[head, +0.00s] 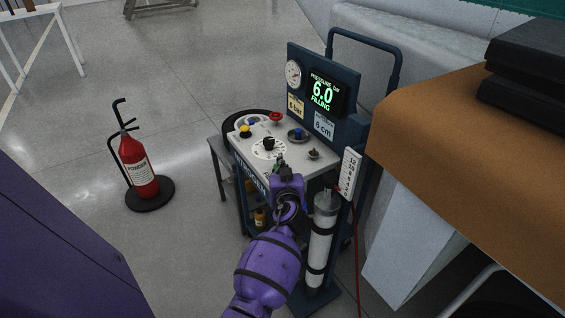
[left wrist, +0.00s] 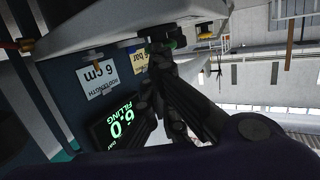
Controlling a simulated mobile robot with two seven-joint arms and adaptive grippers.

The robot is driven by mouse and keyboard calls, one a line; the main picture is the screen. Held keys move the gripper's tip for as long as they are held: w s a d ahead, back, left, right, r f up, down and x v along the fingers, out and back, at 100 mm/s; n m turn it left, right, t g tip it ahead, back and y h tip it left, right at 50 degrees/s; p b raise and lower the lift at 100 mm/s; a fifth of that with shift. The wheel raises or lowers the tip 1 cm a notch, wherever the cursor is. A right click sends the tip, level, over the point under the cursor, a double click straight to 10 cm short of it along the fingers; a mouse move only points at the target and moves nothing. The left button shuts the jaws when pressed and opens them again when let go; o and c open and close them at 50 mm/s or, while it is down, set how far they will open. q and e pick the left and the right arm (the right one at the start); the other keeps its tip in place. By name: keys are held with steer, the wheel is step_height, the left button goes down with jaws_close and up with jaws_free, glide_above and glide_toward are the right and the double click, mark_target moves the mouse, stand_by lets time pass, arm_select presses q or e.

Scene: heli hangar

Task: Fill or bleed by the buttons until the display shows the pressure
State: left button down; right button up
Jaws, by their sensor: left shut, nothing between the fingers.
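The display (head: 323,93) on the cart's upright blue panel reads 6.0 bar with FILLING below it in green; it shows upside down in the left wrist view (left wrist: 119,124). The cart's light control top (head: 310,158) carries a black knob (head: 268,143) on a white dial, a red knob (head: 276,117), and yellow (head: 245,131) and blue (head: 298,133) controls. My left gripper (head: 281,168) is shut and empty at the top's near edge. Its tips are at a green button (left wrist: 172,43), seen in the wrist view; I cannot tell whether they press it. My right gripper is not in view.
A round gauge (head: 293,73), a yellow bar card (head: 296,106) and a white 6 cm card (head: 324,125) are on the panel. A grey cylinder (head: 320,240) stands at the cart's near side. A brown-topped bench (head: 450,110) is close right. A red extinguisher (head: 138,168) stands left on open floor.

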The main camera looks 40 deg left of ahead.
arm_select(q)
steer(key=shift+a+r, duration=0.1)
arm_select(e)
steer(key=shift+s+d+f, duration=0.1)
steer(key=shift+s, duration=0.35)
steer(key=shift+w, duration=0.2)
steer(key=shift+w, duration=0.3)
